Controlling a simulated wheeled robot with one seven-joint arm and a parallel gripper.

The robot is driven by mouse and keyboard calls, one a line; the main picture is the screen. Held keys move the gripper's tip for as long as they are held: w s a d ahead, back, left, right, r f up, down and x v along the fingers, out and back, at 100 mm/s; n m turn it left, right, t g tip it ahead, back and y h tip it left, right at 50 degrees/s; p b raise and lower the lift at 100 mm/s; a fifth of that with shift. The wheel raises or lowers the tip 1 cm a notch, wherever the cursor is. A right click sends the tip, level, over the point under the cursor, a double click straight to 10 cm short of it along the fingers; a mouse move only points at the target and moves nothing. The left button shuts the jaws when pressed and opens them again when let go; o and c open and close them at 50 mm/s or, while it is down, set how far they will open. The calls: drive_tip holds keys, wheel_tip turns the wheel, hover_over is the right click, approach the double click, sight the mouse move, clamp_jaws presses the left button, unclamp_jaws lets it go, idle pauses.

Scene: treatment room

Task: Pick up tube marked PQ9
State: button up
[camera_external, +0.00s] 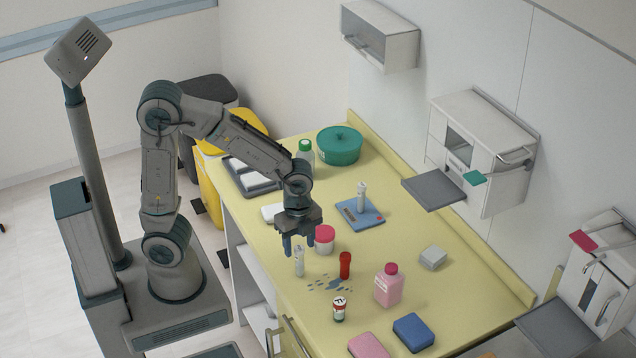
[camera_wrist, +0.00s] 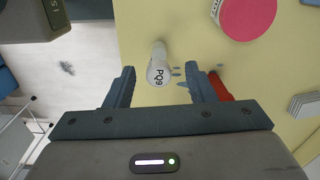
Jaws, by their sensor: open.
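The tube marked PQ9 (camera_wrist: 159,70) is white, with its labelled cap facing my camera in the wrist view. In the outside view the same small white tube (camera_external: 299,263) stands upright on the yellow counter (camera_external: 453,288). My gripper (camera_external: 299,246) points down over the tube, its fingers at about the height of the tube's top. In the wrist view my gripper (camera_wrist: 160,84) is open, and the tube shows between the two fingers with space on both sides. Nothing is held.
A red tube (camera_external: 345,266) stands just right of the PQ9 tube, close to one finger in the wrist view. A pink-lidded jar (camera_external: 324,240) is behind.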

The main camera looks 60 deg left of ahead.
sight(300, 256)
drive_tip(key=f, duration=0.5)
drive_tip(key=shift+d, duration=0.2)
drive_tip(key=c, duration=1.1)
